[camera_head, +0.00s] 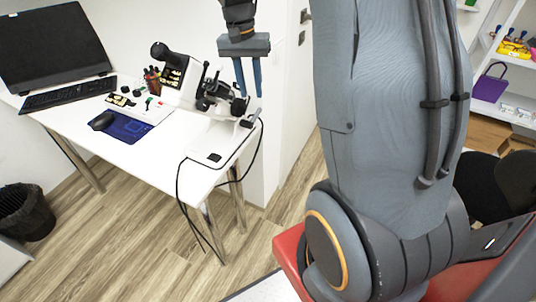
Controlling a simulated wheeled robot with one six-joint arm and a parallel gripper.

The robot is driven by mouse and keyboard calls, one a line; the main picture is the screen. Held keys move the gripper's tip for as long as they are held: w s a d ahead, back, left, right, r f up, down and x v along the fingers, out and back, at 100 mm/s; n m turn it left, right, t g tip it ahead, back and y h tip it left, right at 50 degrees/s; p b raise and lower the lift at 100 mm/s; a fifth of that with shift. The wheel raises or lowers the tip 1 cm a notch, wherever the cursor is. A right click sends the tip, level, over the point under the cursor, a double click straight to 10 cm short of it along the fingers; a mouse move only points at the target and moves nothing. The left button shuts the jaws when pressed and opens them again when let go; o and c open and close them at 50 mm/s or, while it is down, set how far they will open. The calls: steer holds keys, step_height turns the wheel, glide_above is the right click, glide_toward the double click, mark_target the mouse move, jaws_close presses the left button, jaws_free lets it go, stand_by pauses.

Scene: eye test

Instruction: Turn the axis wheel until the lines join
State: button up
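A white and black eye-test instrument (177,72) stands toward the back right of the white desk, with a black eyepiece (160,51) at its upper left. Dark round knobs show on its right side, one of them a black knob (239,106) near the desk's right edge. I cannot tell which of these is the axis wheel. The lines are not visible. My gripper (249,94) points down at the instrument's right side, its two blue-grey fingers apart with nothing seen between them. The fingertips appear just above the black knob; whether they touch it is unclear.
A monitor (52,45), keyboard (68,93), mouse (102,121) on a blue mat (132,127) and a pen cup (153,82) share the desk (150,165). Black cables hang off its right edge. The front of the desk is clear. A bin (24,212) stands left.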

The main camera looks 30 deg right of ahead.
steer(key=s+a+f+n+b, duration=0.1)
steer(key=s+f+n+b, duration=0.1)
steer(key=s+f+b, duration=0.2)
steer(key=s+a+f+n+b, duration=0.2)
steer(key=s+f+b, duration=0.3)
steer(key=s, duration=0.4)
steer(key=shift+s+a+f+n+t+y+b, duration=0.3)
steer(key=shift+n+t+b, duration=0.1)
steer(key=shift+b, duration=0.15)
